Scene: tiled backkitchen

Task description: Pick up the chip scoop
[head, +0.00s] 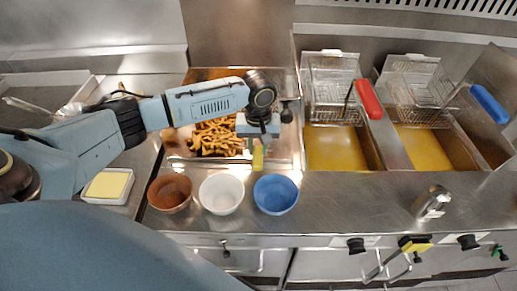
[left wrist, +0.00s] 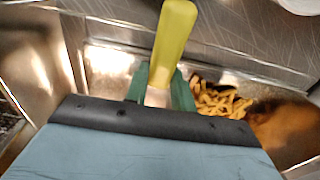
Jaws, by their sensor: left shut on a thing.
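The chip scoop shows mainly as its yellow handle (head: 258,160), near the front edge of the metal chip tray (head: 292,150). My left gripper (head: 257,143) reaches over the tray from the left and is shut on the scoop. In the left wrist view the yellow handle (left wrist: 174,42) sticks out past my green fingers (left wrist: 161,90), which close around its lower, paler part. The rest of the scoop is hidden by my gripper, and I cannot tell whether it touches the tray. My right gripper is not in view.
Chips (head: 212,138) lie in the tray. Brown (head: 170,192), white (head: 222,193) and blue (head: 276,194) bowls stand in front. Fryer baskets with red (head: 368,98) and blue (head: 490,103) handles are at right. A metal shaker (head: 432,203) stands front right; a yellow-topped tub (head: 108,186) is left.

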